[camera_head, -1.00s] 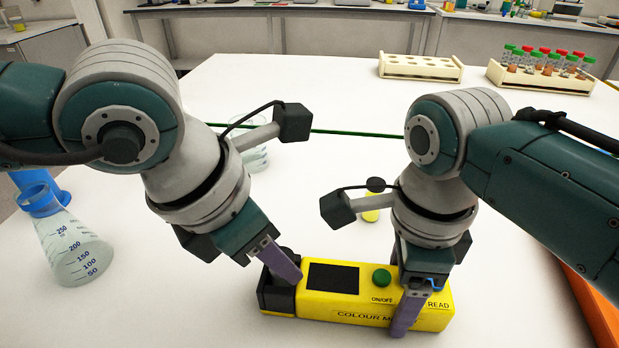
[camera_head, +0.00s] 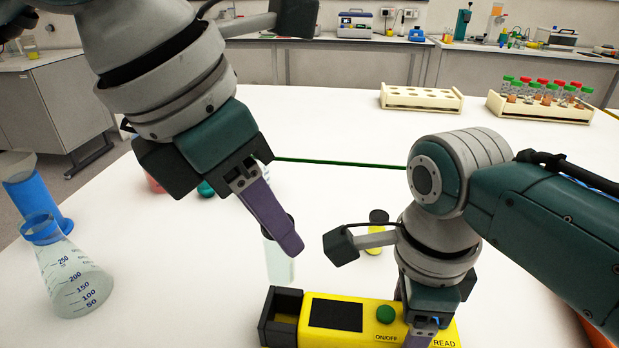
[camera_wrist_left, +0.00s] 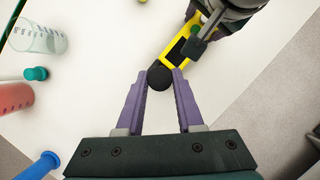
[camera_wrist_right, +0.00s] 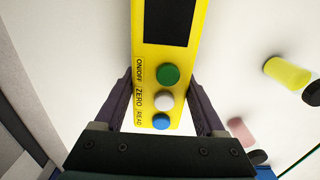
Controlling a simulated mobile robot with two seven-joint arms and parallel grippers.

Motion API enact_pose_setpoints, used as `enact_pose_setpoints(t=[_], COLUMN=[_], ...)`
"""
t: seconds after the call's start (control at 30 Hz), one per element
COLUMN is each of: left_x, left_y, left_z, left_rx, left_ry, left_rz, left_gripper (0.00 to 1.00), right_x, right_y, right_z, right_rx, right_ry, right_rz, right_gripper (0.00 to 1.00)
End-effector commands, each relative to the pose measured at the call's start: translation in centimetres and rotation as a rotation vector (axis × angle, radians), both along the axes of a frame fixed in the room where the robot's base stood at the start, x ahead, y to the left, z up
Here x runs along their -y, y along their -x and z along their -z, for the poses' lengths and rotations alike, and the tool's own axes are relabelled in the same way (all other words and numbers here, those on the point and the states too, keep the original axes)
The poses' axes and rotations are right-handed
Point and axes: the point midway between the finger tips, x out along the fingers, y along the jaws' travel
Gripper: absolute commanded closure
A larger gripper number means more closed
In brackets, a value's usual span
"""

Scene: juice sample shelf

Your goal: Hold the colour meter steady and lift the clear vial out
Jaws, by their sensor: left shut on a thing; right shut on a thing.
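The yellow colour meter (camera_head: 398,331) lies on the white table. My right gripper (camera_wrist_right: 160,95) is shut across it near the button end, one finger on each long side. The clear vial (camera_head: 279,264) hangs upright above the meter's black sample well (camera_head: 284,309), which is open and looks empty. My left gripper (camera_wrist_left: 160,74) is shut on the vial's black cap (camera_wrist_left: 159,79). One left finger partly hides the vial in the head view. The vial's bottom shows apart from the meter.
A yellow vial with a dark cap (camera_head: 376,240) stands behind the meter. A conical flask (camera_head: 72,281) and a blue cylinder (camera_head: 40,205) are at the left. An empty rack (camera_head: 421,99) and a rack of capped tubes (camera_head: 540,107) stand at the back.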

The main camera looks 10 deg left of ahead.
Motion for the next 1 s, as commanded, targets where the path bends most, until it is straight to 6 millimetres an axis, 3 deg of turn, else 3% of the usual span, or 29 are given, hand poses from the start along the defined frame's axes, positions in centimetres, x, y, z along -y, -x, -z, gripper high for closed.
enact_pose_setpoints(t=[0.13,0.17,0.37,0.77,1.0], left_x=[0.0,0.0,0.0,0.0,0.0], left_y=[0.0,0.0,0.0,0.0,0.0], left_z=[0.0,0.0,0.0,0.0,0.0], left_rx=[0.000,0.001,0.001,0.001,0.001], left_ry=[0.000,0.001,0.001,0.001,0.001], left_rz=[0.000,0.000,0.000,0.000,0.000], left_gripper=[1.00,1.00,1.00,1.00,1.00], right_x=[0.0,0.0,0.0,-0.1,-0.1], right_y=[0.0,0.0,0.0,-0.1,-0.1], right_z=[0.0,0.0,0.0,-0.8,-5.0], right_rx=[0.000,0.000,0.000,0.002,0.005], right_ry=[0.000,0.000,0.000,-0.002,-0.004], right_rz=[0.000,0.000,0.000,-0.001,-0.001], right_gripper=[1.00,0.26,0.03,0.00,0.00])
